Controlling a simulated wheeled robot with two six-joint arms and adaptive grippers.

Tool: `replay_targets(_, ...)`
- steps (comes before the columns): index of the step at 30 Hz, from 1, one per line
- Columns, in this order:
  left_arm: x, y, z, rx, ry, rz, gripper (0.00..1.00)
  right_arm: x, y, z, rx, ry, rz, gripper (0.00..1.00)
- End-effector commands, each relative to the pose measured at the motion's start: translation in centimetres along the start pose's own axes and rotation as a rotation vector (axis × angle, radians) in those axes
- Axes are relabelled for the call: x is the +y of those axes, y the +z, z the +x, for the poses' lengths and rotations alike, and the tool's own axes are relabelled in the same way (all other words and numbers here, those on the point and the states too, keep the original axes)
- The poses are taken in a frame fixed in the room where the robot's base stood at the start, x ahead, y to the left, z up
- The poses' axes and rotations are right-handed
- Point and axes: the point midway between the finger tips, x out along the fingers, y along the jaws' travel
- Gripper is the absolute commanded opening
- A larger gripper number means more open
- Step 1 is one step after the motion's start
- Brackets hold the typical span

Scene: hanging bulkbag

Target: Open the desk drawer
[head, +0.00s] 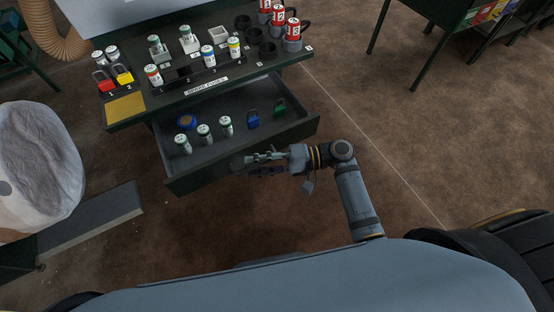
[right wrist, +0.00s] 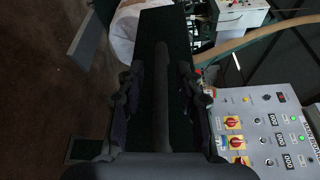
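The desk drawer (head: 200,181) stands pulled out below the desk top (head: 125,107) in the head view, with its inside showing. My right gripper (head: 258,164) is at the drawer's front face. In the right wrist view, the drawer's long dark handle bar (right wrist: 160,105) runs between the fingers of my right gripper (right wrist: 160,88). The fingers are apart, with a visible gap on each side of the bar, so the gripper is open around the handle. My left gripper is out of view.
The drawer holds several white-and-green cylinders (head: 204,134), a blue padlock (head: 253,119), a green padlock (head: 279,108) and a blue round item (head: 187,122). Red-labelled cans and padlocks stand on the desk top. A white bulk bag (head: 35,165) is at left.

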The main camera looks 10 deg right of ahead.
Motion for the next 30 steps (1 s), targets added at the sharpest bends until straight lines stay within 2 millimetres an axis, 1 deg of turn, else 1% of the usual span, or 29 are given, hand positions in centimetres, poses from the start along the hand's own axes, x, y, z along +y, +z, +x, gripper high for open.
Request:
replay_targets(2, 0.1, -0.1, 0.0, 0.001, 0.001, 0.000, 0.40, 0.1, 0.0, -0.7, 0.000, 0.004, 0.000, 0.36)
replay_targets(4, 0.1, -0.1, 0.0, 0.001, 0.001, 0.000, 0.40, 0.2, 0.0, -1.9, 0.000, 0.007, -0.001, 0.36)
replay_targets(12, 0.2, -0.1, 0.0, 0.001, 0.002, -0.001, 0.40, 0.2, 0.0, -8.5, 0.000, 0.009, 0.002, 0.36)
replay_targets(16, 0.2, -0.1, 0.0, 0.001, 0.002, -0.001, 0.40, 0.1, 0.0, -10.7, 0.001, 0.006, 0.002, 0.36)
replay_targets(18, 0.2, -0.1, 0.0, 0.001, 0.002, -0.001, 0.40, 0.1, 0.0, -11.4, 0.000, 0.004, 0.000, 0.36)
replay_targets(21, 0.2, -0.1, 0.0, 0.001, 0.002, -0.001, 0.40, 0.0, 0.0, -11.9, 0.000, 0.002, 0.000, 0.36)
replay_targets(30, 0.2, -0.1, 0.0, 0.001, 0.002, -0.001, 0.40, 0.0, 0.0, -11.9, 0.000, 0.001, 0.000, 0.36)
